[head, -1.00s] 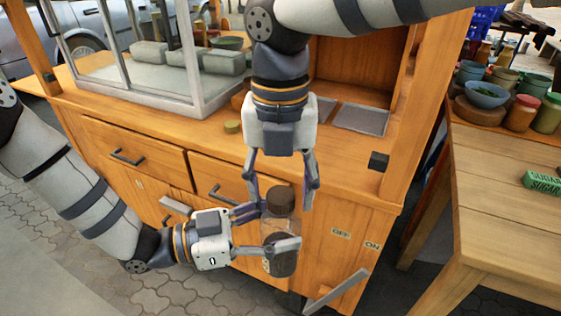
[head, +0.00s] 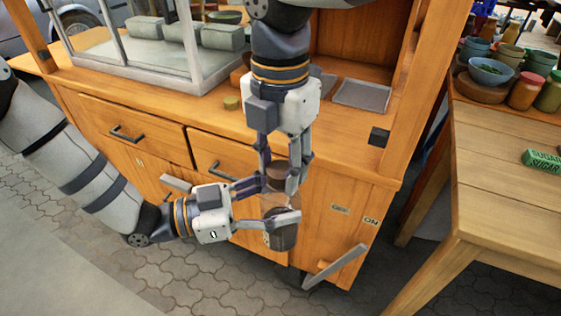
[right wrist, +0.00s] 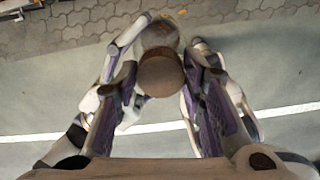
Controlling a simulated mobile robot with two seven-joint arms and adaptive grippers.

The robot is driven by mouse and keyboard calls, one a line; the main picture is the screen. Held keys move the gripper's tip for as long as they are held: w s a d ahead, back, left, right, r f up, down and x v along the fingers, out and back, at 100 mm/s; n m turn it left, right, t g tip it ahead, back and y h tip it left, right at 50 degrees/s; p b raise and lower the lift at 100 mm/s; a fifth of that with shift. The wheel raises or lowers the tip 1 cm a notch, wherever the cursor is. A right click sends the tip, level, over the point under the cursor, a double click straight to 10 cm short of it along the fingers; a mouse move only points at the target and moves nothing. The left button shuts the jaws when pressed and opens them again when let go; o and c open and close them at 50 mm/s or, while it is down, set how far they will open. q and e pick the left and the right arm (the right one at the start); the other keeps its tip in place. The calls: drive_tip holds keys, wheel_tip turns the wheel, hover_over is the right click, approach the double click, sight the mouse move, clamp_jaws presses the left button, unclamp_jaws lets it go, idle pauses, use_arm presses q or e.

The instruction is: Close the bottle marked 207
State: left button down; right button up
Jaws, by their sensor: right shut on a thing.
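The bottle (head: 279,208) is clear with dark contents, held upright in front of the wooden stall. A brown cap (head: 277,169) is at its top; I cannot tell whether it is screwed tight. My left gripper (head: 268,203) comes in from the left with its fingers around the bottle's body, shut on it. My right gripper (head: 281,178) points down from above, shut on the cap. In the right wrist view the round cap (right wrist: 160,73) lies between the fingers, with the bottle (right wrist: 160,35) behind it. No number 207 is readable on the bottle.
The wooden stall's counter and drawers (head: 138,120) stand behind the arms. A wooden table (head: 505,165) with bowls, jars and a green sugar box (head: 543,160) is on the right. Grey paving (head: 190,290) lies open below.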

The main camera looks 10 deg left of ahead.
drive_tip(key=m, duration=1.9)
drive_tip(key=shift+m, duration=0.4)
drive_tip(key=o, duration=1.3)
drive_tip(key=shift+c, duration=0.2)
drive_tip(key=shift+r, duration=2.25)
